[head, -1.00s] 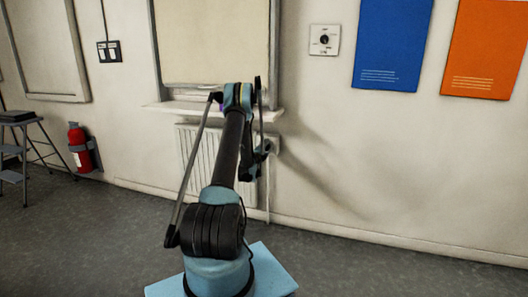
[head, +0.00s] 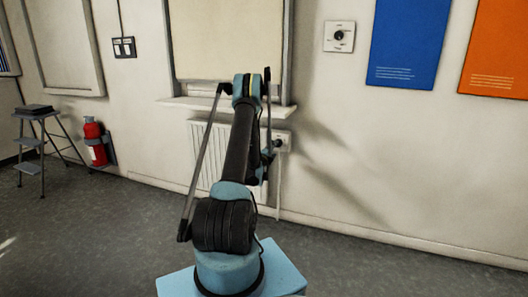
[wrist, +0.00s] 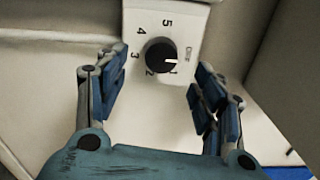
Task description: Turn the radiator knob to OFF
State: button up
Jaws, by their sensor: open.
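The radiator knob (wrist: 160,57) is a round black dial on a white plate (wrist: 187,30) in the wrist view. Its white mark points right, next to the 1. The numbers 1 to 5 and sideways lettering like OFF surround it. My gripper (wrist: 155,95) is open, with one blue-padded finger on each side below the knob, apart from it. In the head view, the radiator (head: 207,150) is under the window, partly hidden by my arm. The white plate (head: 285,138) shows at its right end, and my gripper is near it, mostly hidden.
A window sill (head: 185,102) juts out above the radiator. A pipe (head: 278,200) runs down to the floor. A wall dial (head: 339,37) and posters are higher on the right. A fire extinguisher (head: 97,145) and step stool (head: 40,140) stand left. Floor on the right is clear.

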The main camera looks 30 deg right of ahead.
jog(key=s+a+r+m+g+y, duration=0.1)
jog(key=s+a+r+m+g, duration=0.15)
jog(key=a+r+m, duration=0.65)
jog(key=s+a+r+m+g+y, duration=0.1)
jog(key=s+a+r+m, duration=0.4)
jog(key=r+m, duration=0.45)
jog(key=s+a+r+m+g+y, duration=0.25)
jog(key=s+a+m, duration=0.65)
jog(key=s+a, duration=0.45)
jog(key=s+a+f+m+g+y, duration=0.1)
jog(key=s+a+f+m+y, duration=0.2)
jog(key=s+a, duration=0.6)
jog(key=s+a+f+m+g+y, duration=0.1)
jog(key=s+a+f+m+y, duration=0.2)
jog(key=s+a+m, duration=0.4)
jog(key=s+a+f+m+g+y, duration=0.1)
jog(key=s+a+f+m+y, duration=0.2)
jog(key=s+a, duration=0.7)
jog(key=s+f+m, duration=0.1)
jog(key=s+m, duration=0.1)
jog(key=s, duration=0.2)
jog(key=shift+a+f+g, duration=0.2)
jog(key=shift+a+g, duration=0.1)
jog(key=shift+a, duration=0.1)
